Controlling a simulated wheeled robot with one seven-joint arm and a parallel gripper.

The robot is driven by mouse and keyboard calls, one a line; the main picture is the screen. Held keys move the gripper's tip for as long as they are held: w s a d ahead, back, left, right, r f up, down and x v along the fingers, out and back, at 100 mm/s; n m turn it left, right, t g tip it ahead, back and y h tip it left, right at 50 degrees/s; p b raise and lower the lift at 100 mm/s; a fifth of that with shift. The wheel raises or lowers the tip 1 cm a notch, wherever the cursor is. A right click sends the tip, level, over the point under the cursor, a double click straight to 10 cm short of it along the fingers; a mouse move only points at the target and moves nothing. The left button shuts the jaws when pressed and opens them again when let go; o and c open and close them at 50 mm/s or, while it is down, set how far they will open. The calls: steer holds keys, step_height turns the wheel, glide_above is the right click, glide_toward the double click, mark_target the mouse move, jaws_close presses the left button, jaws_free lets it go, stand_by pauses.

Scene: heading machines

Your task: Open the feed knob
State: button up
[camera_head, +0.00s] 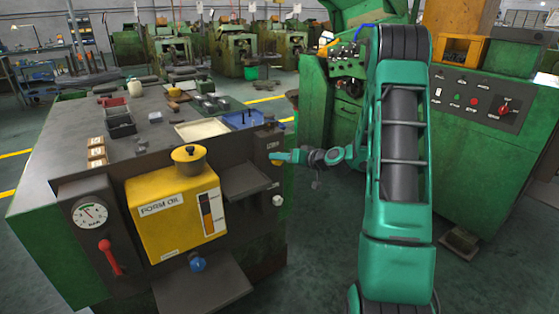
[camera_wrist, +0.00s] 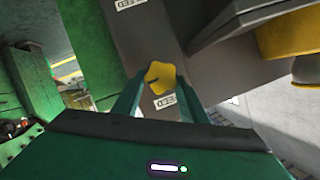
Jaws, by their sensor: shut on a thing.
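The feed knob (camera_wrist: 160,76) is a small yellow lobed knob with a dark mark on its face, on a dark grey panel. A small white label (camera_wrist: 164,101) sits beside it, seen upside down in the wrist view. My gripper (camera_wrist: 160,83) has one green finger on each side of the knob and is shut on it. In the head view my gripper (camera_head: 280,158) reaches the right end of the dark panel on the workbench. The knob is small there and mostly hidden by the fingers.
A dark shelf (camera_head: 243,180) juts out beside the panel. A green machine (camera_head: 482,140) with a control panel is at the right.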

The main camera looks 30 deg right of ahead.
steer(key=shift+s+f+m, duration=0.1)
steer(key=shift+f+m, duration=0.15)
steer(key=shift+m, duration=0.15)
stand_by(0.3)
steer(key=o, duration=1)
steer(key=shift+c, duration=0.2)
steer(key=shift+o, duration=0.6)
steer(key=shift+r, duration=0.1)
steer(key=v, duration=1)
steer(key=shift+s+d, duration=0.2)
steer(key=shift+s, duration=0.05)
